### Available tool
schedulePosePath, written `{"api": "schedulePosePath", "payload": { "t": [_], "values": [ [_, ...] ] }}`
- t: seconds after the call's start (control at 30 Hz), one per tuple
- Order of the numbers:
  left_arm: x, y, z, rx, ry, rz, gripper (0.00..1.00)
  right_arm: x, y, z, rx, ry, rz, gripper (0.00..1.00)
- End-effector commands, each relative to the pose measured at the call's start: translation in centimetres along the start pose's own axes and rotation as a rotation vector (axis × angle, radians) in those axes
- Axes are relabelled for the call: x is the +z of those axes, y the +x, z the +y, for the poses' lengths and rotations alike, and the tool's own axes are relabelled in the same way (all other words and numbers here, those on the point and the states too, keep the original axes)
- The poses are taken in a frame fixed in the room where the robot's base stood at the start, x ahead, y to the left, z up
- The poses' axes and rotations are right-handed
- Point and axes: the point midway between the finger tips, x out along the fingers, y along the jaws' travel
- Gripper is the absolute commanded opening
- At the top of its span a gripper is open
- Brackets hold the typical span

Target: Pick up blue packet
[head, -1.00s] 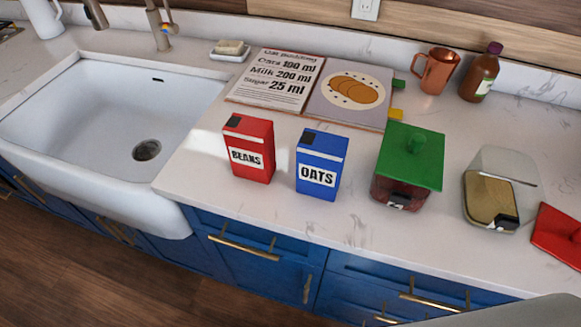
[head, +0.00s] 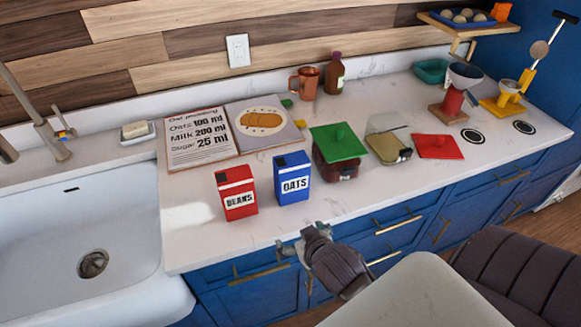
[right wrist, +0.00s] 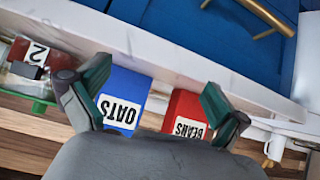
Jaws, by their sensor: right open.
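The blue packet (head: 292,178), labelled OATS, stands upright on the white counter in the head view. A red BEANS packet (head: 237,193) stands just left of it. My right gripper (head: 299,238) is at the counter's front edge, in front of the blue packet and apart from it. In the right wrist view its two fingers (right wrist: 150,92) are spread open with nothing between them held; the blue packet (right wrist: 124,98) and the red packet (right wrist: 184,118) show upside down beyond them. My left gripper is in neither view.
A green-lidded jar (head: 336,150) stands right of the blue packet, with a clear container (head: 388,146) and a red lid (head: 437,146) further right. An open recipe book (head: 202,150) lies behind. The sink (head: 85,235) is at left. Counter in front of the packets is clear.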

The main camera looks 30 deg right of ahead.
Motion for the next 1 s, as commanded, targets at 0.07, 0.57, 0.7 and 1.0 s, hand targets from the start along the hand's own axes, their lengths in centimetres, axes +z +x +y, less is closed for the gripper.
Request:
{"api": "schedulePosePath", "payload": {
  "t": [0.07,0.57,0.7,1.0],
  "values": [
    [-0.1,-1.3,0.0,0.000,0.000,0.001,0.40,-4.8,-3.9,1.1,0.021,0.034,0.080,1.00],
    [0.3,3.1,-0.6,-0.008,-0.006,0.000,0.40,-12.7,-5.8,3.6,0.064,0.121,0.309,1.00],
    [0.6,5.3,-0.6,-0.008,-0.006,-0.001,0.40,-13.4,-3.4,3.8,0.064,0.120,0.307,1.00],
    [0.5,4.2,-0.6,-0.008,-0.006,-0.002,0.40,-14.9,-0.9,4.1,0.064,0.120,0.299,1.00]
  ]
}}
